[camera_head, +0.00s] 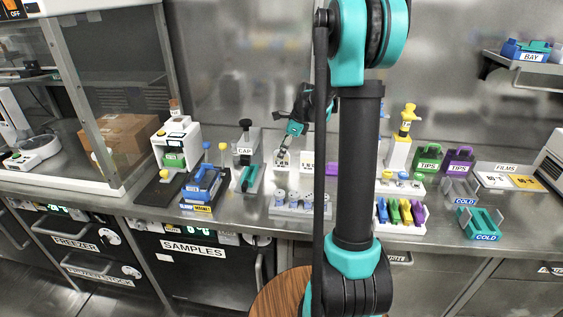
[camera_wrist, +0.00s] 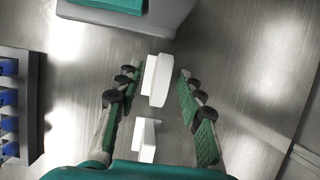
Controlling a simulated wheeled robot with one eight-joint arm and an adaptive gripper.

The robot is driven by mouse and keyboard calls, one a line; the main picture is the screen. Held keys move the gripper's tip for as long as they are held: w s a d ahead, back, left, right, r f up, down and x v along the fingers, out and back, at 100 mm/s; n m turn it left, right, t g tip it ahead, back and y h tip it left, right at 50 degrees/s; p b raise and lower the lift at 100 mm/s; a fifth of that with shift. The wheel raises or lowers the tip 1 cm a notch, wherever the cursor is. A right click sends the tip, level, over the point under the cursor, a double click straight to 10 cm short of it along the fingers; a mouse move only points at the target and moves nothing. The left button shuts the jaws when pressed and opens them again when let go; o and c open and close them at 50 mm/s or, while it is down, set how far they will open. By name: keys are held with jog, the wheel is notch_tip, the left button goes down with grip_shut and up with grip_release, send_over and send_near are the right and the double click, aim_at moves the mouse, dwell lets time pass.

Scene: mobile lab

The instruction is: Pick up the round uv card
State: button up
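Two small white upright pieces stand on the bench in the wrist view. The larger one (camera_wrist: 157,82), with a curved edge, stands between my fingertips with a gap on each side. The smaller, squarer one (camera_wrist: 145,142) is nearer my palm. I take the curved one as the round uv card, but its face is not visible. My gripper (camera_wrist: 158,88) is open, with green-padded fingers either side. In the head view my gripper (camera_head: 283,156) is small, pointing down at white labelled cards (camera_head: 307,158) behind the vial rack; their print is unreadable and my gripper partly covers one.
A grey CAP stand (camera_head: 245,160) with a teal piece is left of my gripper. A white rack (camera_head: 298,211) with several round-topped vials stands in front. Blue racks (camera_head: 201,186) are further left. My arm hides part of the bench on the right.

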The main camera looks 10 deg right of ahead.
aim_at(274, 166)
jog(key=shift+x, duration=2)
jog(key=shift+w, duration=0.1)
jog(key=shift+c, duration=0.5)
jog(key=shift+r, duration=0.1)
grip_shut()
